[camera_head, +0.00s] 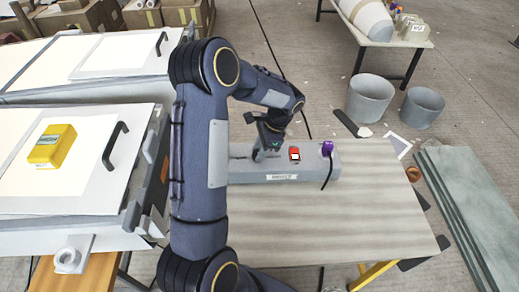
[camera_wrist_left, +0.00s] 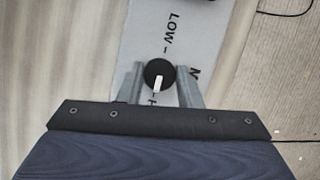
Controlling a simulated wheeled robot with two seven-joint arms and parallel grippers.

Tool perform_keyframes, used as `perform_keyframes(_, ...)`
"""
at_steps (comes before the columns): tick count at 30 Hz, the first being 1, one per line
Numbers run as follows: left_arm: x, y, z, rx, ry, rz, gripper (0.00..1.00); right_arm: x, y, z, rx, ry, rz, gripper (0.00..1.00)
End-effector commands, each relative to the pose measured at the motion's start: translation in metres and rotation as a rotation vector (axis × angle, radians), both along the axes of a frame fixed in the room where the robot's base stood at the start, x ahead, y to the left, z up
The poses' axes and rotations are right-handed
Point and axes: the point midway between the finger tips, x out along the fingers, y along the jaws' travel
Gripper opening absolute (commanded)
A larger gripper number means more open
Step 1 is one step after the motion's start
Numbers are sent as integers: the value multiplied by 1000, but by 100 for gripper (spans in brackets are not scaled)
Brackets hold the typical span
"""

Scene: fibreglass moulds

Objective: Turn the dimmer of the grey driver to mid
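The grey driver (camera_head: 245,178) is a long box on the bench, with a white label on its front. In the left wrist view its top face (camera_wrist_left: 138,30) carries the word LOW, a partly hidden M and a partly hidden H. The dimmer (camera_wrist_left: 155,66) is a round black knob with a white pointer, which points down the picture to the mark by the H. My left gripper (camera_wrist_left: 160,72) has one finger on each side of the knob, with no clear gap. In the head view my left gripper (camera_head: 268,150) reaches down at the driver's left part and hides the knob. My right gripper is out of view.
A red device (camera_head: 294,154) and a purple part (camera_head: 327,148) with a black cable sit on the driver's right half. The bench (camera_head: 370,215) is clear in front. A yellow box (camera_head: 52,146) lies on a mould at left. Two grey buckets stand on the floor behind.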

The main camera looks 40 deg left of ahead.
Motion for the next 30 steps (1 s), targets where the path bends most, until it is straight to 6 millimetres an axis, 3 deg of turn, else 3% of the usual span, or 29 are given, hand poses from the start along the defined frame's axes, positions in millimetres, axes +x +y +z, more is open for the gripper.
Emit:
perform_keyframes(1,0,0,0,0,0,0,24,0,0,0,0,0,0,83)
perform_keyframes(5,0,0,0,0,0,0,9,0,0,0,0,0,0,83)
perform_keyframes(17,1,0,1,1,-1,83,8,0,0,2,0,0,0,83)
perform_keyframes(30,2,3,2,1,-1,452,8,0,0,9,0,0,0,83)
